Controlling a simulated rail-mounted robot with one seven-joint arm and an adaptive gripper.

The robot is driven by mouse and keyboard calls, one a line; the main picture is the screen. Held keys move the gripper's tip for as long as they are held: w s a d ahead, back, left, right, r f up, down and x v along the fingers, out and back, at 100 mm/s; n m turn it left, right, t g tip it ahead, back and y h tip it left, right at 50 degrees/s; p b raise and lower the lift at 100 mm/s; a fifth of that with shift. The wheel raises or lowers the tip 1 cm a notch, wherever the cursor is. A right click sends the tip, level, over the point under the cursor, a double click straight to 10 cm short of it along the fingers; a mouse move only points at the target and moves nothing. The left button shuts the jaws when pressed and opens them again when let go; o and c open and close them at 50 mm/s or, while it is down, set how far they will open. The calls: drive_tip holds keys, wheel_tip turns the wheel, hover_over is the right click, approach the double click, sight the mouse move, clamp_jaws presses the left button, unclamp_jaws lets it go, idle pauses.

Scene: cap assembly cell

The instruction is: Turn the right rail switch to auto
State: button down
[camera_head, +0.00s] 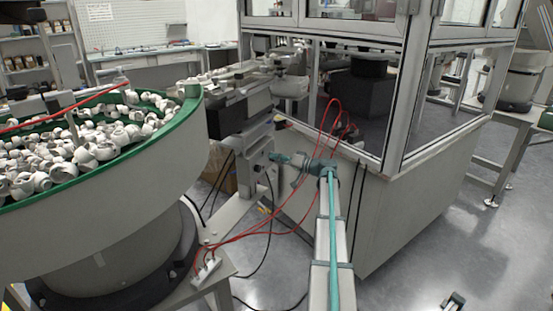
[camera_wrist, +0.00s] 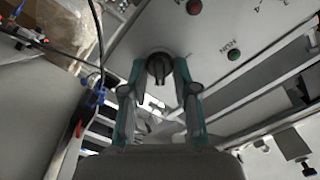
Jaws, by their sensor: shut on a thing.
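The rail switch is a round black knob (camera_wrist: 158,70) on a light panel, seen in the wrist view. My gripper (camera_wrist: 160,64) has its two teal fingers on either side of the knob, shut on it. Printed lettering lies upside down on the panel to the right of the knob. I cannot read which position the knob points to. In the head view my gripper (camera_head: 277,158) reaches left to the grey box (camera_head: 256,152) under the feeder rail. The knob is hidden there.
A red button (camera_wrist: 194,7) and a green button (camera_wrist: 234,55) sit near the knob. In the head view a green-rimmed bowl (camera_head: 190,108) full of white caps stands left. Red hoses (camera_head: 285,222) hang near my arm. A glazed enclosure (camera_head: 395,120) stands close on the right.

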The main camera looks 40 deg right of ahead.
drive_tip(key=c, duration=0.9)
unclamp_jaws()
drive_tip(key=shift+s, duration=0.1)
drive_tip(key=v, duration=1.2)
